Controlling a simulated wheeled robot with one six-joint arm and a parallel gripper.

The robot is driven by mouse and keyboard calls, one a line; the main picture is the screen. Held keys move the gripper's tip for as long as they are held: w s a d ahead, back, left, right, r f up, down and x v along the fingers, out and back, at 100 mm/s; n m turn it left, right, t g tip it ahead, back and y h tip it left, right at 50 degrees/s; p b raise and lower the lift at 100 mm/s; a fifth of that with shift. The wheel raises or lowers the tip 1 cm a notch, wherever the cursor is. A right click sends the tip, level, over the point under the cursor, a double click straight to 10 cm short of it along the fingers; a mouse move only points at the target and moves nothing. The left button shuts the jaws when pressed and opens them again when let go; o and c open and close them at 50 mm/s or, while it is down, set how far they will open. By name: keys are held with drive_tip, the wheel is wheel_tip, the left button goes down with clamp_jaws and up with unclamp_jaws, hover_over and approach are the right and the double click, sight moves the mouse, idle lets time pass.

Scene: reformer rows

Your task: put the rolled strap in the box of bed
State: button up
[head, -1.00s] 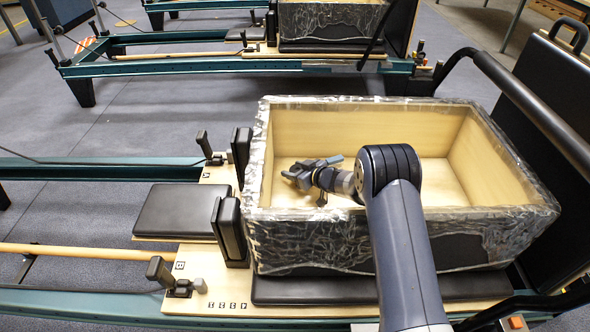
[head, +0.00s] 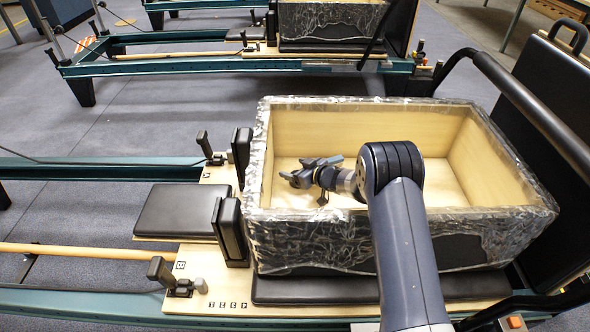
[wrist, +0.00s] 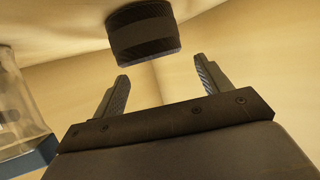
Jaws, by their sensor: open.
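The rolled strap (wrist: 143,32) shows in the wrist view as a dark, ribbed roll just beyond my fingertips. It is apart from both fingers, with pale wood behind it. I cannot make it out clearly in the head view. The box (head: 400,222) is open-topped, pale wood inside and wrapped in shiny clear film outside. It stands on the near bed, at the right. My gripper (head: 303,173) is inside the box, near its left end. The wrist view shows its two fingers (wrist: 162,72) spread with nothing between them.
My arm crosses the box's near wall. A black padded backrest (head: 560,110) and a curved black bar (head: 525,98) stand to the right. Black pads (head: 180,212) lie left of the box. A similar bed with a box (head: 330,22) stands behind. Floor between the beds is clear.

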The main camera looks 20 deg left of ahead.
drive_tip(key=p+v, duration=0.1)
drive_tip(key=v, duration=0.6)
drive_tip(key=shift+f, duration=0.1)
drive_tip(key=b+x, duration=0.1)
drive_tip(key=x, duration=0.3)
drive_tip(key=f+b+x, duration=0.1)
drive_tip(key=x, duration=0.2)
drive_tip(key=shift+w+a+f, duration=0.1)
drive_tip(key=shift+a, duration=0.05)
drive_tip(key=shift+f, duration=0.35)
drive_tip(key=shift+r+p, duration=0.3)
drive_tip(key=shift+r, duration=0.55)
